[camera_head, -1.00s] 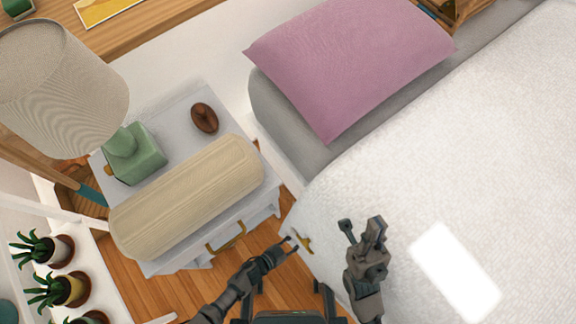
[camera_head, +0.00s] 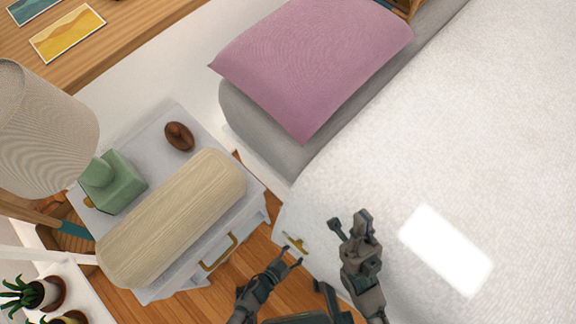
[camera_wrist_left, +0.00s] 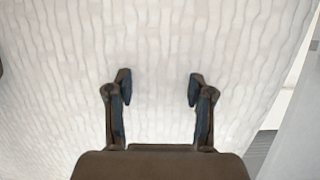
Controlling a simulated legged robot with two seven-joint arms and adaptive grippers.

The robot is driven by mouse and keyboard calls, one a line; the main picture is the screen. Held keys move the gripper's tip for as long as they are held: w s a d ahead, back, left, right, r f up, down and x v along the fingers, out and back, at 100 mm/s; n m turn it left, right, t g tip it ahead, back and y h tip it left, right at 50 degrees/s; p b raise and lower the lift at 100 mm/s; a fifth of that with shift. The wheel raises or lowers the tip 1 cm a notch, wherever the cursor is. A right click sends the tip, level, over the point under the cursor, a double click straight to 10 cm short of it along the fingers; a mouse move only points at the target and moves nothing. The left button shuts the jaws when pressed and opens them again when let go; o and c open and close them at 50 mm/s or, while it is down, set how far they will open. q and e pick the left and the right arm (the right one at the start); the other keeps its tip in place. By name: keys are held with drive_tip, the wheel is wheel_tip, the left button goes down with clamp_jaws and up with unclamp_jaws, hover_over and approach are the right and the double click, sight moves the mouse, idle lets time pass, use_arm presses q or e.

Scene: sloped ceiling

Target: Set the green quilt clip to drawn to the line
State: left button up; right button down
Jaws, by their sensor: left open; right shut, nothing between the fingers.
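A small olive-gold clip (camera_head: 295,244), probably the quilt clip, sits on the side of the white quilt (camera_head: 400,170), at the near left corner of the bed. Its green colour is not clear at this size. My left gripper (camera_head: 291,257) is open and empty just below the clip, with a small gap between them. In the left wrist view its two fingers (camera_wrist_left: 158,86) are spread in front of white ribbed quilt, and no clip shows there. My right gripper (camera_head: 361,217) is shut and empty over the quilt, right of the clip.
A pink pillow (camera_head: 310,65) lies behind.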

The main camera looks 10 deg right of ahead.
use_arm(q)
drive_tip(key=shift+a, duration=0.1)
drive_tip(key=v, duration=1.2)
drive_tip(key=shift+s+f, duration=0.1)
drive_tip(key=shift+f, duration=0.1)
